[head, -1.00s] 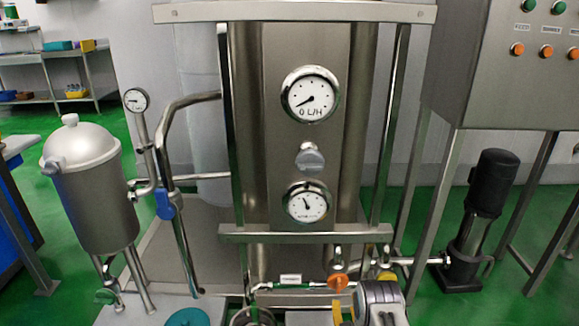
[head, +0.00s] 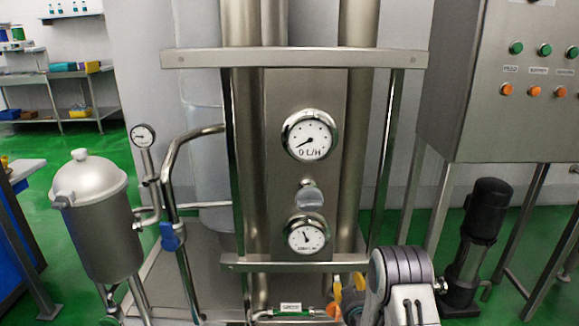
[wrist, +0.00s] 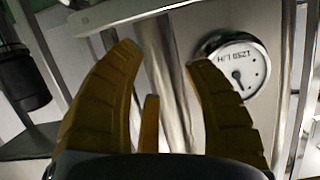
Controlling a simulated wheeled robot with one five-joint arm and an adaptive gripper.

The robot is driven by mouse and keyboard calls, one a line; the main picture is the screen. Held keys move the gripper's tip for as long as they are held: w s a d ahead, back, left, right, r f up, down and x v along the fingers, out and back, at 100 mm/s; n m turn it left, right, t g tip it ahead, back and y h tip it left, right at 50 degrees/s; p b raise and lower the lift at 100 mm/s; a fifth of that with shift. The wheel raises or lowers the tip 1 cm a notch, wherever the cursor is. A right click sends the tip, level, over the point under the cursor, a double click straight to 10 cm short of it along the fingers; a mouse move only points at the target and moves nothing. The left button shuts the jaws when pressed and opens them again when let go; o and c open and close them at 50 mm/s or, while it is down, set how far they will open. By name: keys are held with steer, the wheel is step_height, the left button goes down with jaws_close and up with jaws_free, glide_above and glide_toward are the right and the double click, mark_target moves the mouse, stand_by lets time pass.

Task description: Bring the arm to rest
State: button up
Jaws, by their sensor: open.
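Behind the fingers are steel tubes of the machine and a round dial gauge (wrist: 236,68), partly hidden by the right finger. In the head view my grey arm joint stands at the bottom right, in front of the steel frame. Small yellow and orange parts show just left of it, and I cannot tell whether they are my fingers.
The steel frame (head: 295,58) with two gauges (head: 309,136) stands close ahead. A lidded steel vessel (head: 95,225) is at left. A black pump (head: 485,210) and a control cabinet (head: 505,85) are at right. Green floor (head: 115,150) shows clear at the back left.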

steer(key=s+r+g+p, duration=0.2)
steer(key=s+r+p, duration=0.2)
steer(key=r, duration=0.6)
steer(key=s+r+g+p, duration=0.2)
steer(key=s+r+p, duration=0.2)
steer(key=r, duration=0.5)
steer(key=s+r+g+p, duration=0.2)
steer(key=s+r+p, duration=0.15)
steer(key=r, duration=0.65)
steer(key=s+r+g+p, duration=0.2)
steer(key=s+r+p, duration=0.3)
steer(key=s, duration=0.9)
steer(key=s+r+g+p, duration=0.3)
steer(key=s+r+p, duration=0.2)
steer(key=s+r, duration=0.5)
steer(key=s, duration=0.5)
steer(key=shift+s+r, duration=0.15)
steer(key=shift+s, duration=0.05)
steer(key=shift+a, duration=0.1)
